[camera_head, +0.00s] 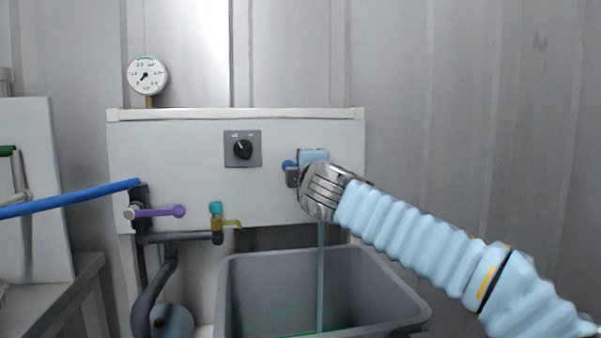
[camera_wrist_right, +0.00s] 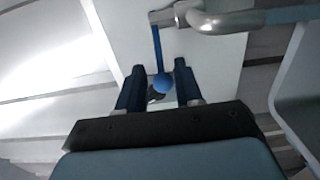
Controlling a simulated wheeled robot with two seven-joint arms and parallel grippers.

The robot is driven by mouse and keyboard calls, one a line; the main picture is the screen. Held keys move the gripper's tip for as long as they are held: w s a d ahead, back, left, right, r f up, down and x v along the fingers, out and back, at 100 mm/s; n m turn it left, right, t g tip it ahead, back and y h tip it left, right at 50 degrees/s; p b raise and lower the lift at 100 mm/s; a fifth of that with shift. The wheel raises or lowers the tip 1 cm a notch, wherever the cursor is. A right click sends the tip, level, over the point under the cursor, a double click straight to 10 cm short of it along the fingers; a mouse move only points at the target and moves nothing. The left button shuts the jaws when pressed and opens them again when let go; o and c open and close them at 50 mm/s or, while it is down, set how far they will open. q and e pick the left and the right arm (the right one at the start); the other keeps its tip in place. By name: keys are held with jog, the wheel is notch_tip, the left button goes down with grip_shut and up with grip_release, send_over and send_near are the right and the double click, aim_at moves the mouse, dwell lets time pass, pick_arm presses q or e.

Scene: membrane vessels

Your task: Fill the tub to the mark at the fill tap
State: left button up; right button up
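The grey tub (camera_head: 385,285) stands below the wall panel. A thin stream of water (camera_head: 320,280) falls into it from behind my right gripper. A green line (camera_head: 335,332) shows low inside the tub at the picture's bottom edge; the water level cannot be made out. The fill tap is mostly hidden by my right gripper (camera_head: 297,174). In the right wrist view, the tap's blue lever (camera_wrist_right: 157,50) ends in a round blue knob (camera_wrist_right: 163,83). The knob appears between the two spread fingers of my right gripper (camera_wrist_right: 160,90), with small gaps beside it. My left gripper is out of view.
The white panel (camera_head: 180,165) carries a black dial (camera_head: 242,149), a purple-handled valve (camera_head: 160,212) and a small teal-topped tap (camera_head: 216,212). A gauge (camera_head: 148,75) stands above it. A blue hose (camera_head: 70,198) runs in from the left. The right wall area is clear.

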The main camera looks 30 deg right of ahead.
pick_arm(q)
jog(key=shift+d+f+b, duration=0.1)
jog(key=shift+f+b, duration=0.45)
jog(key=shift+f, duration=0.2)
pick_arm(e)
jog(key=v, duration=1)
jog(key=shift+a, duration=0.1)
